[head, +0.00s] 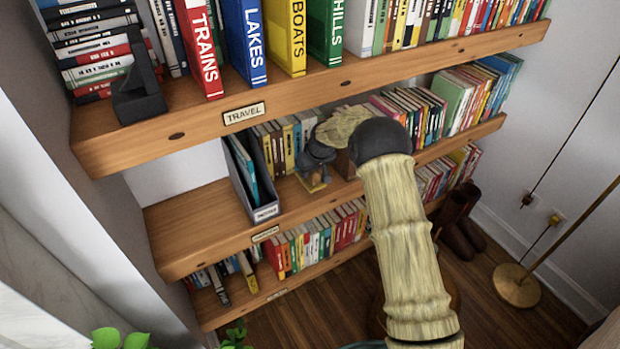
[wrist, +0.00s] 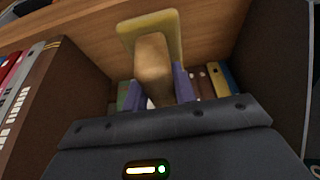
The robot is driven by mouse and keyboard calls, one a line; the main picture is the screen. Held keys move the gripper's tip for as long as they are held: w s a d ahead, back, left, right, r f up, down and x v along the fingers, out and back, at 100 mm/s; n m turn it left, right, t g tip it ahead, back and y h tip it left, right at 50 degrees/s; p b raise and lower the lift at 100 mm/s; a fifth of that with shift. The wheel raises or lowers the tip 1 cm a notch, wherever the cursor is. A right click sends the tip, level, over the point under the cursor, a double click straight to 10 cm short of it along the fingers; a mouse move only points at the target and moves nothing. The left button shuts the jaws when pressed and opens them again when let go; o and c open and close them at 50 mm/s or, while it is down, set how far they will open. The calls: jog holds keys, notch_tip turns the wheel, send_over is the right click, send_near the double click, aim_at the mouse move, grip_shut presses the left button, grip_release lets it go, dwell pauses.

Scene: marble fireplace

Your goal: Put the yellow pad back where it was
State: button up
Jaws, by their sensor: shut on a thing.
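The yellow pad (wrist: 126,38) shows in the wrist view as a flat yellow piece with a rounded tan block on its near side. My gripper (wrist: 158,88) is shut on the tan block, with a purplish finger on each side. The pad is up against or close to a wooden shelf board; I cannot tell if they touch. In the head view, my gripper (head: 314,172) is at the middle shelf, with a bit of the yellow pad (head: 314,187) showing below it. Most of the pad is hidden there.
The middle shelf (head: 200,222) has a grey magazine file (head: 262,190) left of my gripper and books behind and to the right. The upper shelf (head: 300,92), labelled TRAVEL, overhangs it. A floor lamp base (head: 516,286) stands at the right.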

aim_at(310, 176)
jog(key=shift+w+a+f, duration=0.1)
jog(key=shift+w+f, duration=0.05)
jog(key=shift+f, duration=1.75)
jog(key=shift+f, duration=0.1)
jog(key=shift+f, duration=0.15)
jog(key=o, duration=0.9)
jog(key=shift+r, duration=0.6)
jog(key=v, duration=1.1)
jog(key=shift+r, duration=0.1)
